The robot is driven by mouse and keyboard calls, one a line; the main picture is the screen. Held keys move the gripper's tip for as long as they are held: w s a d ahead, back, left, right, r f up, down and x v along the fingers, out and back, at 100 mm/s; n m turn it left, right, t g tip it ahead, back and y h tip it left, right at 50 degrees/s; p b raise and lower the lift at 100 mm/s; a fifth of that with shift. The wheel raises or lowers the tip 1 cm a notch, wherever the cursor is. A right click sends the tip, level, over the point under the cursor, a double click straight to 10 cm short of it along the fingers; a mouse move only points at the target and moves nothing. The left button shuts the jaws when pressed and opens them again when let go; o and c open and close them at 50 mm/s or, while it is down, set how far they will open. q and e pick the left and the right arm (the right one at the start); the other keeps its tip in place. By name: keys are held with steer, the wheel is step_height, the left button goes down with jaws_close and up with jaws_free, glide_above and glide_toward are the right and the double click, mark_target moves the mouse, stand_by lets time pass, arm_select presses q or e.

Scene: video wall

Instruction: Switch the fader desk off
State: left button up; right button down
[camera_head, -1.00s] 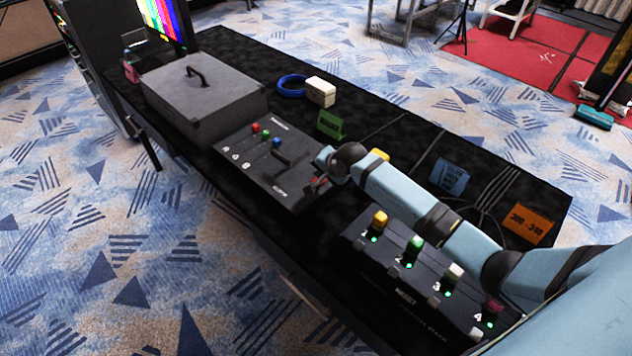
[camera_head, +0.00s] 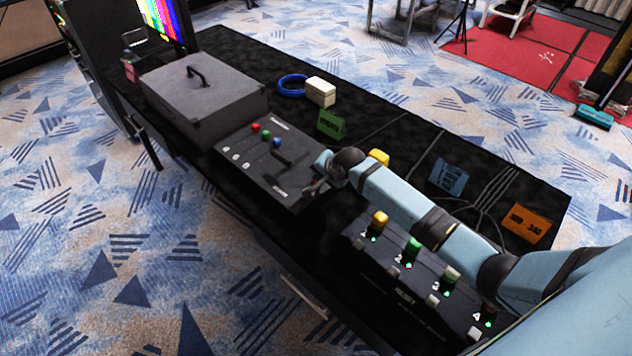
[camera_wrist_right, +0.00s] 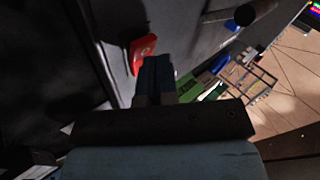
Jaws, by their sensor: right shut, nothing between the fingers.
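The fader desk (camera_head: 248,172) is a dark sloped panel with red, green and blue fader knobs and a black lever, in the middle of the head view. My right gripper (camera_wrist_right: 157,72) is shut and empty at the desk's right end. In the wrist view its fingertips are right beside a red rocker switch (camera_wrist_right: 143,50) on the dark panel; I cannot tell whether they touch it. In the head view my right wrist and gripper (camera_head: 314,188) mostly cover that switch. My left gripper is not in view.
A button box (camera_head: 405,290) with several coloured buttons and green lights stands in front of my right arm. A grey lidded case (camera_head: 205,90) sits left of the desk. A green card (camera_head: 331,124), cables and a white block (camera_head: 320,92) lie behind.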

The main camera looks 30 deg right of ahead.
steer(key=shift+a+f, duration=0.1)
steer(key=shift+f, duration=0.2)
steer(key=shift+r, duration=0.15)
stand_by(0.4)
steer(key=shift+d+r+p, duration=0.25)
steer(key=shift+r+p, duration=0.45)
steer(key=shift+p, duration=0.35)
steer(key=shift+w, duration=0.1)
steer(key=r+p, duration=0.1)
steer(key=d+r+p, duration=0.1)
steer(key=r+p, duration=0.3)
steer(key=shift+w+d, duration=0.2)
steer(key=shift+w, duration=0.05)
steer(key=shift+f, duration=0.15)
